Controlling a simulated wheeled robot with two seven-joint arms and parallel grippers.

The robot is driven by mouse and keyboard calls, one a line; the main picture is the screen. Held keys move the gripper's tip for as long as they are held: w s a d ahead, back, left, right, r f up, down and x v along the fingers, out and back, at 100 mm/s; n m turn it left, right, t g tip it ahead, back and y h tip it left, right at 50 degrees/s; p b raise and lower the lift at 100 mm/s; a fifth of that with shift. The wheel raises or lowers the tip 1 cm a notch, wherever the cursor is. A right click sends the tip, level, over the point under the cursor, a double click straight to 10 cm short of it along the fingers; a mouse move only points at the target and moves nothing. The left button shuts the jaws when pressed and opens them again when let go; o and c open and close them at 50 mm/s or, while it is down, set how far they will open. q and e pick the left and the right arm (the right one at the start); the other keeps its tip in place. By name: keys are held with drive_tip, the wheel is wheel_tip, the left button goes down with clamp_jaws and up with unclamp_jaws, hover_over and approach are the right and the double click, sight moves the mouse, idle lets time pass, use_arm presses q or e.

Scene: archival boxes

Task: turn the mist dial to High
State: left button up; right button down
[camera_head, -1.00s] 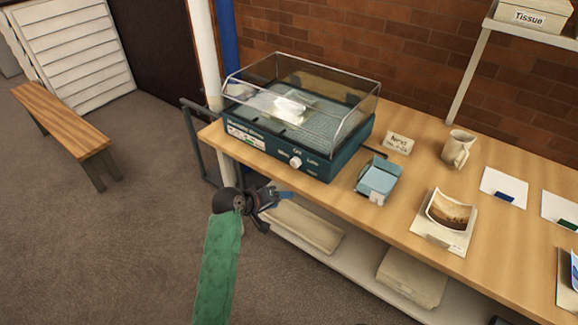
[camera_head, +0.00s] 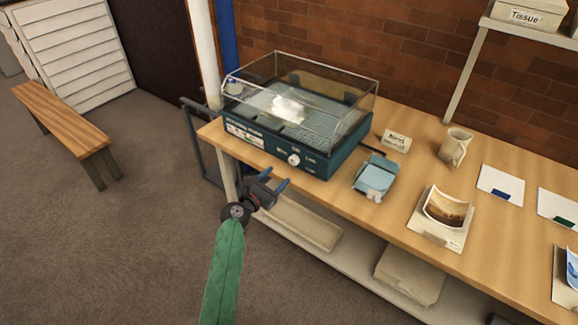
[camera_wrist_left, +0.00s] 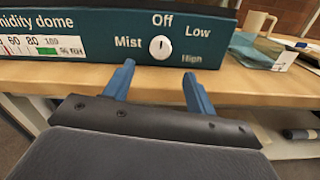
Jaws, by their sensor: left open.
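The white mist dial (camera_head: 293,160) is on the front panel of the teal humidity dome base (camera_head: 325,163). In the left wrist view the dial (camera_wrist_left: 160,47) sits between the words Mist, Off, Low and High. High is at its lower right. A small dark mark on the dial seems to point up toward Off. My left gripper (camera_head: 277,179) is in front of the panel, below and a little left of the dial. Its two blue fingers are open and empty, apart from the dial, and in the left wrist view they flank it from below. My right gripper is not in view.
A clear cover (camera_head: 310,90) tops the dome. On the wooden table (camera_head: 345,200) a light blue box (camera_head: 376,176), a small card sign (camera_head: 396,140), a mug (camera_head: 455,147) and a curled photo (camera_head: 446,209) lie to the right. A shelf with boxes (camera_head: 410,275) is below.

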sight(292, 163)
use_arm(q)
drive_tip(key=p+x, duration=0.1)
drive_tip(key=x, duration=0.5)
drive_tip(key=shift+d+r, duration=0.1)
drive_tip(key=shift+p+x, duration=0.3)
drive_tip(key=shift+x, duration=0.55)
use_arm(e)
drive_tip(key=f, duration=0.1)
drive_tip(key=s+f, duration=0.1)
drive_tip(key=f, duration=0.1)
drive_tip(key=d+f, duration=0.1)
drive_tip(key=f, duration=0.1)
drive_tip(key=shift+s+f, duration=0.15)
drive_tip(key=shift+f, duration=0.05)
use_arm(q)
drive_tip(key=c, duration=1)
